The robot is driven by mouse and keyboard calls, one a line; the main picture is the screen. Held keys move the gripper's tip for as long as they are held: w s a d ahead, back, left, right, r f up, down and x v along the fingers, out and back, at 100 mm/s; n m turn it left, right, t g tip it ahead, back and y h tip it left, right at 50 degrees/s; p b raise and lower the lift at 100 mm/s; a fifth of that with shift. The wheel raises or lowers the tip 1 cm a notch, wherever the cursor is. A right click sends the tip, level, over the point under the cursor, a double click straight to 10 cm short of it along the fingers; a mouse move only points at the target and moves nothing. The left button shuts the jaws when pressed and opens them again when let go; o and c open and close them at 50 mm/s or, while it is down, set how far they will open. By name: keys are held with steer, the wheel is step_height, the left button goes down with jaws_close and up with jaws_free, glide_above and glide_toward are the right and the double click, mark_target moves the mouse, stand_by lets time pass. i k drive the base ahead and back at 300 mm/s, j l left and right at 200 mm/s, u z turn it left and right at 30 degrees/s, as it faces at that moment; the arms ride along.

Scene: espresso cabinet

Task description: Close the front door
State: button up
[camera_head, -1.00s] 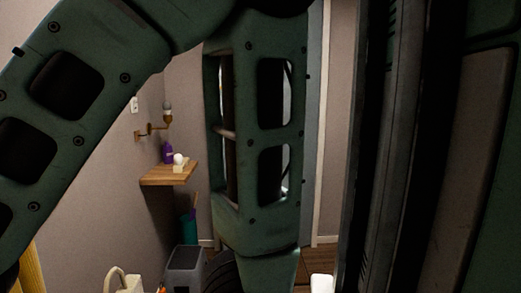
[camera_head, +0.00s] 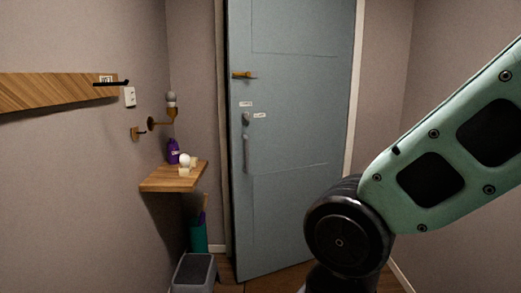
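The front door (camera_head: 290,130) is a tall blue-grey panel in the middle of the head view. It stands slightly ajar, with a dark gap along its left edge and its lower left corner out over the floor. A brass lever handle (camera_head: 243,75) is near its upper left edge. Below it are a small lock fitting (camera_head: 246,118) and a long pale pull handle (camera_head: 247,153). My arm crosses the lower right and hides the door's lower right corner. My gripper is not in view.
A wooden shelf (camera_head: 160,185) with a purple bottle (camera_head: 173,150) juts from the left wall. Below it are a teal bin (camera_head: 198,238) and a grey step stool (camera_head: 195,272), close to the door's left edge. A wooden rail (camera_head: 50,92) is on the left wall.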

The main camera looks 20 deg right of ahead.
mark_target(297, 54)
steer(key=z, duration=0.45)
steer(key=i+j, duration=0.15)
steer(key=i, duration=1.1)
steer(key=i+j, duration=0.15)
steer(key=i, duration=1.1)
steer(key=j+u, duration=0.05)
